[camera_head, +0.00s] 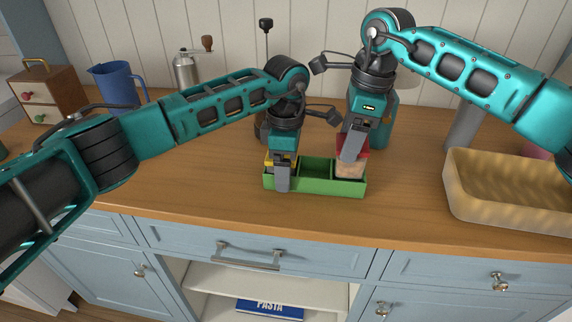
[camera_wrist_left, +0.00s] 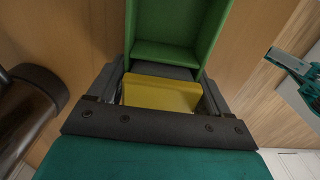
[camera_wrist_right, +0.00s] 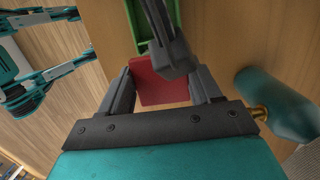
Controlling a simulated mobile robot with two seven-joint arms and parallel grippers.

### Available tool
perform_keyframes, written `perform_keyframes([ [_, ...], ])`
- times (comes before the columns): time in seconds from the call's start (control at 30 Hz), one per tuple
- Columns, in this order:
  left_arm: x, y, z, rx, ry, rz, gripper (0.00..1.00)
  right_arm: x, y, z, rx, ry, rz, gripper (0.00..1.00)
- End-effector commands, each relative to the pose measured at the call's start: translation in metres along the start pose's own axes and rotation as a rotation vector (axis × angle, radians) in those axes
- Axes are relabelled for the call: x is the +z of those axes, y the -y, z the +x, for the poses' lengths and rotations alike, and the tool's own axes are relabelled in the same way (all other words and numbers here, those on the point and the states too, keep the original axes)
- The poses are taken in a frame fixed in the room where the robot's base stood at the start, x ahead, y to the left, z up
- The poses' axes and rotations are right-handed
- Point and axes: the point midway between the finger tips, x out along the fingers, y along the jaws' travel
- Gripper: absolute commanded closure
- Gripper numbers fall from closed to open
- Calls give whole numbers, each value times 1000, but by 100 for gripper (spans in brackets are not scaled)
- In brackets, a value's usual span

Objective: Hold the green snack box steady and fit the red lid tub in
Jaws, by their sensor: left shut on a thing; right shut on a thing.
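The green snack box (camera_head: 318,184) stands on the wooden counter, with an empty middle compartment. My left gripper (camera_head: 282,180) is shut across its left end, one finger outside the front wall. A yellow block (camera_wrist_left: 160,93) sits in that end, between the fingers in the left wrist view. My right gripper (camera_head: 350,148) is shut on the red lid tub (camera_head: 349,170), a pale tub with a red lid (camera_wrist_right: 158,82). The tub is upright at the box's right compartment, its lower edge behind the front wall. I cannot tell whether it touches the floor.
A tan basket (camera_head: 470,207) stands to the right. A teal bottle (camera_head: 383,122) is close behind my right gripper, and a grey cylinder (camera_head: 465,130) is farther right. A blue mug (camera_head: 118,82), grinder (camera_head: 187,70) and small drawer chest (camera_head: 48,92) stand at back left. Front counter is clear.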

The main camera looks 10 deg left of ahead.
Motion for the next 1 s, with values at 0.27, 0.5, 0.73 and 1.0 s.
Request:
perform_keyframes([
  [0.27,0,0,-1,1,1,0,54,-2,0,9,0,0,0,100],
  [0.5,0,0,-1,1,1,0,54,-2,0,10,0,0,0,100],
  [0.73,0,0,-1,1,1,0,54,-2,0,14,0,0,0,100],
  [1.0,0,0,-1,1,1,0,54,-3,0,20,1,0,0,100],
])
